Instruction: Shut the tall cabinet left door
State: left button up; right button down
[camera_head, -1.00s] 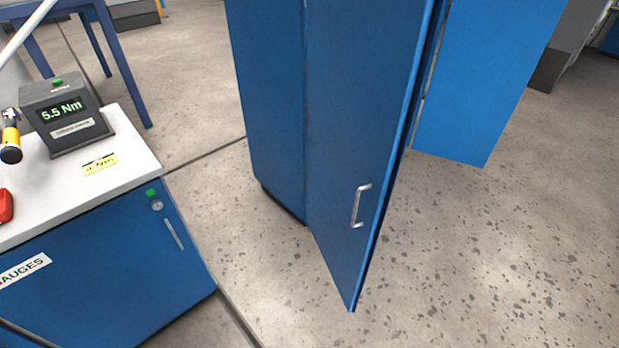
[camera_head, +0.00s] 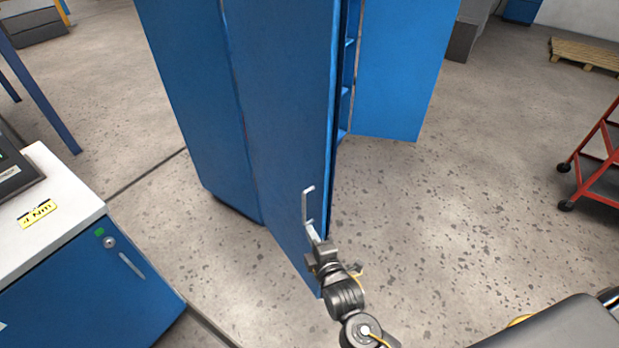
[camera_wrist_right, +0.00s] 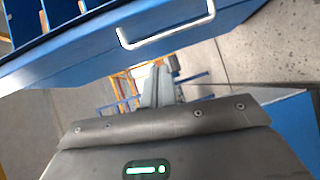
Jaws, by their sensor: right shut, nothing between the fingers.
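The tall blue cabinet (camera_head: 190,100) stands with its left door (camera_head: 285,130) swung open toward me. The door has a silver bar handle (camera_head: 307,205) on its outer face near the free edge. My right gripper (camera_head: 315,234) is shut and empty, just below the handle and in front of the door's outer face. I cannot tell whether it touches either. In the right wrist view the shut fingers (camera_wrist_right: 160,87) point forward, with the handle (camera_wrist_right: 165,36) and door (camera_wrist_right: 90,52) above them. My left gripper is not in view.
The cabinet's right door (camera_head: 402,70) also stands open, with shelves (camera_head: 350,65) showing between the doors. A blue workbench with a white top (camera_head: 60,225) is at the left. A red cart (camera_head: 600,165) is at the right. The floor before the cabinet is clear.

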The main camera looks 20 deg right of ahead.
aim_at(310, 186)
notch_tip(310, 186, up, 6)
jog(key=t, duration=0.1)
jog(key=shift+n, duration=0.5)
jog(key=shift+w+d+r+p, duration=0.15)
jog(key=shift+w+d+p, duration=0.35)
jog(key=shift+w, duration=1.4)
jog(key=shift+w+d+r+p, duration=0.1)
jog(key=shift+w+d+p, duration=0.4)
jog(key=shift+w, duration=1.35)
jog(key=shift+w+d+r+p, duration=0.15)
jog(key=shift+w+d+p, duration=0.35)
jog(key=shift+w, duration=1.4)
